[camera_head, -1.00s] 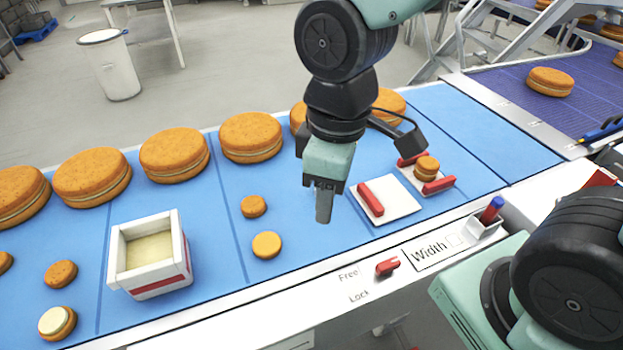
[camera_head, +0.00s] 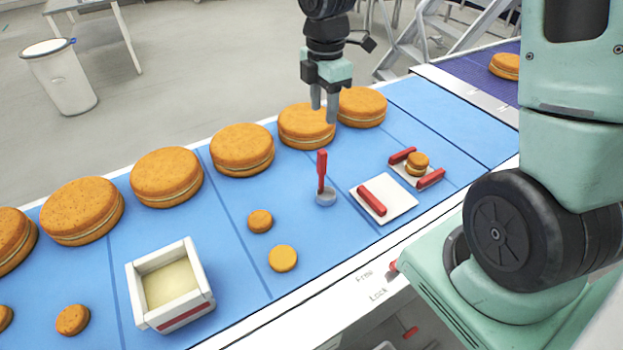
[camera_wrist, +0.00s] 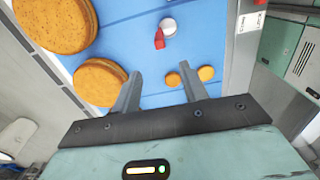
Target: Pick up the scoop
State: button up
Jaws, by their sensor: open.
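The scoop (camera_head: 322,172) stands upright on the blue belt, with a red handle on top and a small clear or grey cup at the bottom. In the wrist view the scoop's red handle (camera_wrist: 159,40) and pale cup show beyond the fingers, up from the gap between them. My gripper (camera_head: 324,115) points down, open and empty. In the head view it appears above and behind the scoop, in front of a large sandwich round; it does not touch the scoop. In the wrist view its two fingers (camera_wrist: 163,88) are spread apart.
Large filled rounds (camera_head: 242,150) line the belt's far side. Small rounds (camera_head: 260,221) lie left of the scoop. A white box of cream (camera_head: 138,285) stands front left. A white plate with a red bar (camera_head: 398,207) and a holder with a small round (camera_head: 417,163) stand right.

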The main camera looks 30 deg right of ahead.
aim_at(323, 150)
jog(key=f, duration=0.4)
jog(key=f+p, duration=0.1)
jog(key=f, duration=0.3)
jog(key=f+p, duration=0.1)
jog(key=f, duration=0.2)
jog(key=shift+w+d+f, duration=0.15)
jog(key=shift+d+f, duration=0.1)
jog(key=shift+f, duration=0.15)
jog(key=shift+s+a+f+p, duration=0.1)
jog(key=shift+f+p, duration=0.65)
jog(key=shift+f, duration=0.4)
jog(key=shift+s+a+f+p, duration=0.1)
jog(key=shift+f+p, duration=0.6)
jog(key=shift+f, duration=1)
grip_shut()
